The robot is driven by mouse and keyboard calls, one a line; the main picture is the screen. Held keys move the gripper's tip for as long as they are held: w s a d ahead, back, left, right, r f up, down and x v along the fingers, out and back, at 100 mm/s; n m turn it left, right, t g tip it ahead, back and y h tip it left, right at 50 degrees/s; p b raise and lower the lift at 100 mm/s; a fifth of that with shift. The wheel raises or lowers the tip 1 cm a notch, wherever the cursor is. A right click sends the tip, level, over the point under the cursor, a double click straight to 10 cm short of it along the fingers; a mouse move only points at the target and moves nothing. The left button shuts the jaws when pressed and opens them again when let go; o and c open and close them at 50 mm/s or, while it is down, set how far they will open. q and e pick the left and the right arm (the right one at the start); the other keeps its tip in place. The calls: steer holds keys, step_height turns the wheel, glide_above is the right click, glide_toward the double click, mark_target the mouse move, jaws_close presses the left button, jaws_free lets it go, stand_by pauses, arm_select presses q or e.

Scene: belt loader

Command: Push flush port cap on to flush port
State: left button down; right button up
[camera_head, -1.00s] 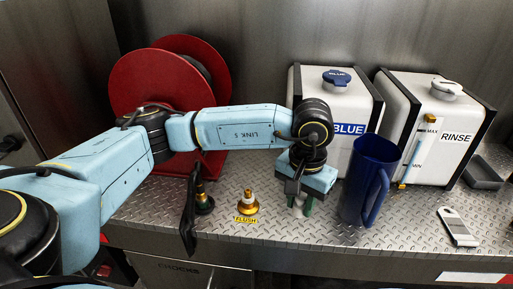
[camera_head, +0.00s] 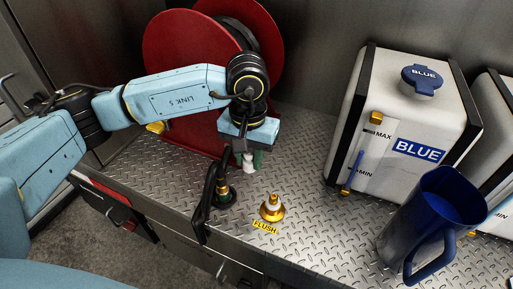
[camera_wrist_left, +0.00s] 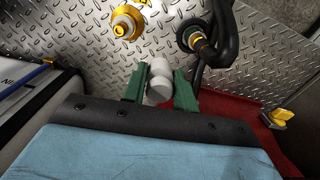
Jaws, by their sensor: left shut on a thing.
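The flush port (camera_head: 272,208) is a brass fitting with a white tip, upright on the metal deck behind a yellow FLUSH label (camera_head: 265,227). It also shows in the left wrist view (camera_wrist_left: 127,24). My left gripper (camera_head: 249,161) is shut on a small white cap (camera_head: 249,162). In the left wrist view the white cap (camera_wrist_left: 158,82) sits between the green fingers of the left gripper (camera_wrist_left: 159,90). The gripper is behind and a little left of the port in the head view, apart from it. My right gripper is not in view.
A black hose with a brass fitting (camera_head: 221,190) stands just left of the port. A red reel (camera_head: 185,60) is behind my arm. A blue jug (camera_head: 425,230) and a white BLUE tank (camera_head: 400,125) stand to the right. Bare deck lies between port and tank.

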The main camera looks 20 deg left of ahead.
mark_target(274, 197)
arm_select(q)
steer(key=s+d+r+n+p, duration=0.2)
steer(key=d+r+n+p, duration=0.1)
steer(key=d+p, duration=0.3)
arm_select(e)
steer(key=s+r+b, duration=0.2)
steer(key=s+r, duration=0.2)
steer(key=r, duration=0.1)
arm_select(q)
steer(key=shift+n, duration=0.7)
steer(key=f+b, duration=0.4)
steer(key=d+f+b, duration=0.1)
steer(key=f+b, duration=0.1)
steer(key=shift+f+b, duration=0.35)
steer(key=shift+b, duration=0.05)
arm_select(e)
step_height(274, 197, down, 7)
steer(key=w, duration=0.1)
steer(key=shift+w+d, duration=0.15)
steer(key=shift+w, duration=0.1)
arm_select(q)
steer(key=shift+b, duration=0.35)
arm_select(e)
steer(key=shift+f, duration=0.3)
arm_select(q)
steer(key=shift+b, duration=0.6)
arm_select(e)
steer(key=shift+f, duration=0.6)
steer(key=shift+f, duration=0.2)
